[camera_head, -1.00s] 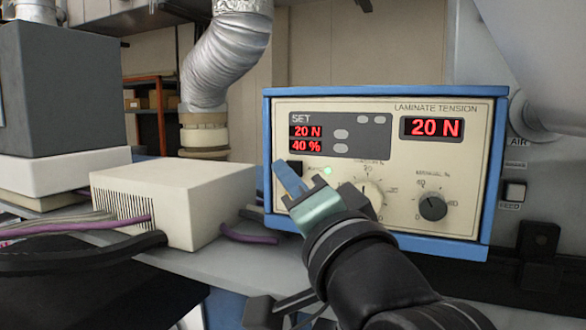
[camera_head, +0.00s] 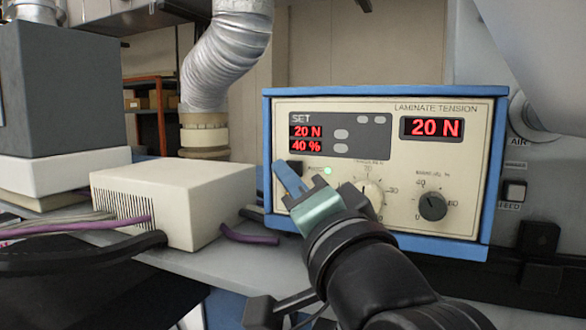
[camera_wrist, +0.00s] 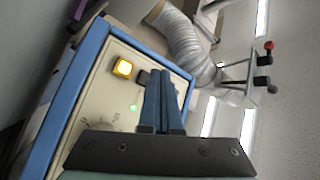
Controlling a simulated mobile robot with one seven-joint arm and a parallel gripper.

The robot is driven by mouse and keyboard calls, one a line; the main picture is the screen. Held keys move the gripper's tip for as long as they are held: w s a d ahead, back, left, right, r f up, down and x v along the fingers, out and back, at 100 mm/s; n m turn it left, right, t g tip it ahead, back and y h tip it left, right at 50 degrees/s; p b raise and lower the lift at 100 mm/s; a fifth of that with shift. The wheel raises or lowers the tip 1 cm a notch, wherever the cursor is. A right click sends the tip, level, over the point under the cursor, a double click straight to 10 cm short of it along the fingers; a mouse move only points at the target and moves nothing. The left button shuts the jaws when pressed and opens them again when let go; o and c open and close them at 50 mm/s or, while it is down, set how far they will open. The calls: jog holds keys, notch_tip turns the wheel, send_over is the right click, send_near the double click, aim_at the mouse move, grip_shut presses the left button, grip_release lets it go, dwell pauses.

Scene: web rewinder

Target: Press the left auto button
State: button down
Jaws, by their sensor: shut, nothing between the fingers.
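The laminate tension box (camera_head: 480,170) has a cream front panel in a blue frame. A dark square button (camera_head: 296,167) shows at its lower left, beside a small green light (camera_head: 327,170). The wrist view shows a lit yellow button (camera_wrist: 122,68) next to the dark button (camera_wrist: 143,78); the yellow one is hidden in the head view. No auto label is readable. My gripper (camera_head: 278,164) is shut and empty in front of the panel's left side. Its blue fingers (camera_wrist: 165,76) partly overlap the dark button in the wrist view. Whether they touch it cannot be told.
Two dials, the left one (camera_head: 368,196) partly behind my gripper and the right one (camera_head: 432,206), sit on the panel. A white vented box (camera_head: 180,200) and cables stand left. A silver duct (camera_head: 225,60) rises behind. Another button (camera_head: 514,190) is at the right.

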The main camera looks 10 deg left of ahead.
jog(key=shift+w, duration=0.1)
jog(key=shift+w, duration=0.35)
jog(key=shift+w+d, duration=0.15)
jog(key=shift+w, duration=0.2)
dwell(0.5)
jog(key=shift+s, duration=0.1)
jog(key=shift+s+a, duration=0.2)
jog(key=shift+s, duration=0.55)
jog(key=shift+p, duration=0.3)
jog(key=s+a, duration=0.1)
jog(key=s, duration=0.5)
jog(key=shift+p, duration=0.35)
jog(key=shift+w, duration=0.1)
